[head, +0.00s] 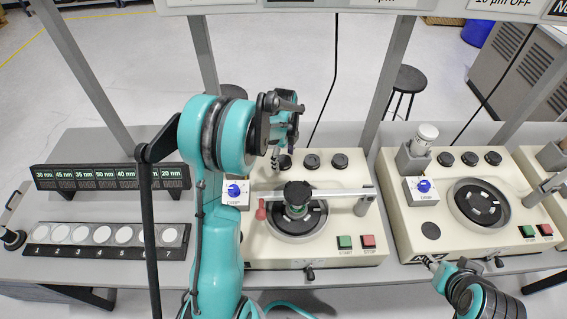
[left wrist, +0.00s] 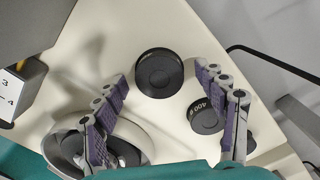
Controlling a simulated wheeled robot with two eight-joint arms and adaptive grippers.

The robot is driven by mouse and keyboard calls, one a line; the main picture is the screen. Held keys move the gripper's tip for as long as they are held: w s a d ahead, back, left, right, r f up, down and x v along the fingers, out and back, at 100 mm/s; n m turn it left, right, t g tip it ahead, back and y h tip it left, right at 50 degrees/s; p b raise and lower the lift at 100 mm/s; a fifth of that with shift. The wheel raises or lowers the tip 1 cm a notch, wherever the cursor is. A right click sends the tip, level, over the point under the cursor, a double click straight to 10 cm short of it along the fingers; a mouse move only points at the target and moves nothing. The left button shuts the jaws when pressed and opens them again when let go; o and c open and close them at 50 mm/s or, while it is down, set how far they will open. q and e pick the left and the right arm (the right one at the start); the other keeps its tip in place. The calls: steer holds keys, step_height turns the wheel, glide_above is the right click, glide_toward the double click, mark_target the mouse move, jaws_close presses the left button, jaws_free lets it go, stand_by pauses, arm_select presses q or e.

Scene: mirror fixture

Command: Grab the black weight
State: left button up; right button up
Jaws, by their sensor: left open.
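Three round black weights sit in a row along the back of the left cream polishing machine (head: 330,247); the middle one (head: 312,161) and the right one (head: 339,160) show clear of my arm. In the left wrist view one black weight (left wrist: 159,72) lies flat on the cream surface, between and beyond my spread fingertips. A second black weight marked 400 (left wrist: 203,118) is partly covered by the right-hand finger. My left gripper (head: 283,150) is open and empty above the left end of the row. My right gripper (head: 434,264) is low at the right machine's front edge; its jaws are unclear.
A grey bar with a black knob (head: 297,193) crosses the left machine's round plate, in front of the weights. A second machine (head: 405,235) stands to the right with similar weights. A rack of white discs (head: 103,253) and a size display (head: 110,178) are at left. Grey posts rise behind.

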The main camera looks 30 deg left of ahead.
mark_target(284, 160)
arm_select(q)
steer(key=c, duration=1.6)
steer(key=shift+c, duration=0.2)
steer(key=shift+r, duration=0.15)
step_height(284, 160, up, 4)
steer(key=shift+r+p, duration=0.25)
steer(key=shift+p, duration=0.55)
steer(key=s+d+r+p, duration=0.2)
steer(key=d+r, duration=0.4)
steer(key=d, duration=0.5)
steer(key=shift+d+r, duration=0.15)
steer(key=shift+d, duration=0.1)
